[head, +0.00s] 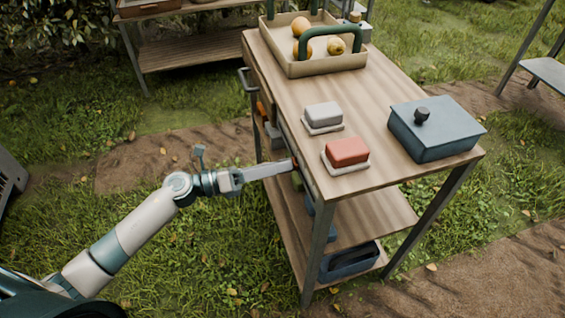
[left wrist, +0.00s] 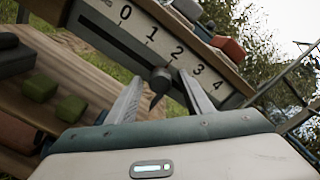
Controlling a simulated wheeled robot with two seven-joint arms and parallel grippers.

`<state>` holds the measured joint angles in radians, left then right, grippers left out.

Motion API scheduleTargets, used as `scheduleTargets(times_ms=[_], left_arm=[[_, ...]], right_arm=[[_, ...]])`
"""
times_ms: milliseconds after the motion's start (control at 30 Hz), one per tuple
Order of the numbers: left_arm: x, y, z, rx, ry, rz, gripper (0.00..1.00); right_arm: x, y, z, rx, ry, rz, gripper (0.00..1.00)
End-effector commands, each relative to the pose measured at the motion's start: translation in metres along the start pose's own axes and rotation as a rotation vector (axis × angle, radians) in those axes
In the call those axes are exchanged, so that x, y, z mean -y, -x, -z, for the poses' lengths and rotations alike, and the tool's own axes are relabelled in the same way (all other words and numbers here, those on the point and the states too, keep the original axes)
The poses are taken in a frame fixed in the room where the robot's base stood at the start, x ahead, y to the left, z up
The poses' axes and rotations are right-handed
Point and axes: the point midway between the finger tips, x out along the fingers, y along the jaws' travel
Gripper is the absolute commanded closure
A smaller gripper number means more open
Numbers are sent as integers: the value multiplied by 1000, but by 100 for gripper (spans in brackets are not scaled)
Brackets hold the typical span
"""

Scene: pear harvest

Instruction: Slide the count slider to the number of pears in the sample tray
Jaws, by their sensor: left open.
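The count slider's number strip (left wrist: 137,27) shows 0 to 4 in the left wrist view, tilted down to the right on the table's side. Its dark round knob (left wrist: 160,78) sits close to the 2 mark. My left gripper (left wrist: 163,97) is open, with one finger on each side of the knob; I cannot tell whether either touches it. In the head view my left gripper (head: 292,163) reaches the table's left side, and the slider is mostly hidden. The beige tray (head: 327,67) with green handles holds three visible fruits, orange to yellow (head: 336,46). My right gripper is out of view.
The wooden table (head: 375,88) carries a grey block (head: 323,116), a red block (head: 347,151) and a blue-grey lidded box (head: 445,131). A blue bin (head: 348,262) is on its lower shelf.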

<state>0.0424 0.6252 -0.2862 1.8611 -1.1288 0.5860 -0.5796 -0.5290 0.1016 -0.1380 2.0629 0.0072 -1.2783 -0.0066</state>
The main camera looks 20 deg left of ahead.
Motion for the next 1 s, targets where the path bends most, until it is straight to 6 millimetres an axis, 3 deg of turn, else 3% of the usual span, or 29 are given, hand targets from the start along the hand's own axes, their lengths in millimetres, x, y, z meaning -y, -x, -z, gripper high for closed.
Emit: scheduleTargets(times_ms=[200, 533, 733, 1000], left_arm=[[1, -15, -1, 0, -1, 1, 53], [0, -17, 0, 0, 0, 0, 53], [0, -17, 0, 0, 0, 0, 100], [6, -16, 4, -1, 1, 0, 100]], right_arm=[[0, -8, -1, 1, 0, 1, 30], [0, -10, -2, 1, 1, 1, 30], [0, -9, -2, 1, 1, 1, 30], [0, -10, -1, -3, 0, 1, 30]])
